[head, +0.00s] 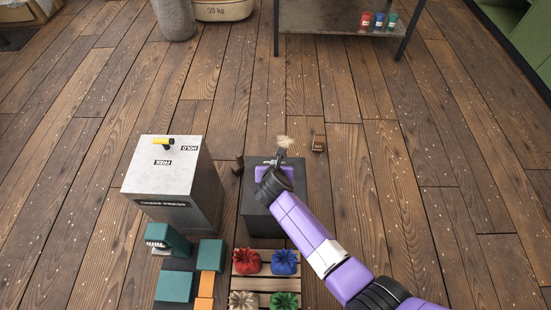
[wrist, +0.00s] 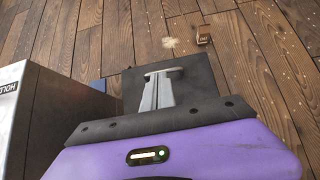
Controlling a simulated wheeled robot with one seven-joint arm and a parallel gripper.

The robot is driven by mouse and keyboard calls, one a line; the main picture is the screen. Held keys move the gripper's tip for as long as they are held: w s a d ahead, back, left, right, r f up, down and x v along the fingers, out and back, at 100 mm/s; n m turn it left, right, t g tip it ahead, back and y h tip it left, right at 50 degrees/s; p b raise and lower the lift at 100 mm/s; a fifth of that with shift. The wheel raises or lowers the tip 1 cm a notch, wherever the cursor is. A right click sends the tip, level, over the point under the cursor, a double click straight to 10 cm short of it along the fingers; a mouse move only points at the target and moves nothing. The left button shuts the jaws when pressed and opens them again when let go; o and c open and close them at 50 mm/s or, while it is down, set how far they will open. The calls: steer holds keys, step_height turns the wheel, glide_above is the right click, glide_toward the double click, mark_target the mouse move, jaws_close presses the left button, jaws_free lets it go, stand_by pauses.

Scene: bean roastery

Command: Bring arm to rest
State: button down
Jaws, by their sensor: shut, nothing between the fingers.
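My purple arm reaches up from the lower right in the head view. My gripper (head: 281,157) hangs over a dark block-shaped stand (head: 259,218). In the wrist view my gripper (wrist: 158,78) has its grey fingers together with nothing between them. The fingers point away over the dark top of the stand (wrist: 118,73). I cannot tell whether they touch it.
In front are a slatted pallet (head: 263,269) with several small sacks and teal blocks (head: 174,286). A small brown object (head: 319,142) lies beyond. Open floor lies right.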

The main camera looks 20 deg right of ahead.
steer(key=shift+w+r+p+v, duration=0.15)
steer(key=shift+p+v, duration=0.15)
steer(key=shift+v, duration=0.75)
steer(key=shift+w+r+p+v, duration=0.15)
steer(key=shift+p+v, duration=0.15)
steer(key=shift+v, duration=0.75)
steer(key=shift+d, duration=0.1)
